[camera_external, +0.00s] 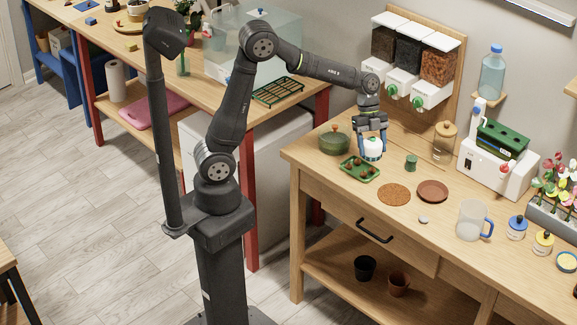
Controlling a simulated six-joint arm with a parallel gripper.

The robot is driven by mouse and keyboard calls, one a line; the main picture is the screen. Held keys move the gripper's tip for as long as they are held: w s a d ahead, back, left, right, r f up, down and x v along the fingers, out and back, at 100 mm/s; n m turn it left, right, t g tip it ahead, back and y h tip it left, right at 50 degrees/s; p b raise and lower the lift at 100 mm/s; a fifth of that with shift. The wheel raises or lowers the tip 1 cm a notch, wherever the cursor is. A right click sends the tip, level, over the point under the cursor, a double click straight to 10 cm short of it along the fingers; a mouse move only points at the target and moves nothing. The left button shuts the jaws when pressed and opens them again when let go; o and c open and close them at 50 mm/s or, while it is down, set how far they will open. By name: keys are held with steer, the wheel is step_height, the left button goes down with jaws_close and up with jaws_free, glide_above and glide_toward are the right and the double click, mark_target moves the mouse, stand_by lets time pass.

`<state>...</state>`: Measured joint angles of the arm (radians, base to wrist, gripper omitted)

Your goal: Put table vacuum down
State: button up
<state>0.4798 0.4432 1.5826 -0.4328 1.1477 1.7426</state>
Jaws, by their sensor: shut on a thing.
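The table vacuum (371,152), a small rounded white thing with some blue on it, is in my gripper (371,138). My gripper points down and is shut on its upper part. It is just above or on the wooden worktop (320,155); I cannot tell whether its underside touches. A green tray (348,174) with brown round pieces lies just in front and to the left of it, partly close under it in the picture.
A green lidded pot (334,140) stands to the left and a small green jar (411,162) to the right. A cork mat (394,194), a brown saucer (432,191) and a clear jug (472,219) lie nearer the front. Dispensers (410,60) hang behind.

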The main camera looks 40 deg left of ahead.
steer(key=s+d+m+g, duration=0.1)
steer(key=s+d+m, duration=0.3)
steer(key=s+d, duration=0.65)
steer(key=shift+y, duration=0.4)
steer(key=w+a+f, duration=0.1)
steer(key=w+f, duration=0.1)
steer(key=w, duration=0.1)
steer(key=w+a+f, duration=0.1)
steer(key=w+f, duration=0.1)
steer(key=w, duration=0.2)
steer(key=w+a+f, duration=0.1)
steer(key=w+f, duration=0.2)
steer(key=w, duration=0.1)
steer(key=shift+w, duration=0.25)
steer(key=shift+f, duration=1.9)
steer(key=shift+f, duration=0.1)
steer(key=o, duration=1.1)
steer(key=shift+f, duration=0.1)
steer(key=v, duration=1.2)
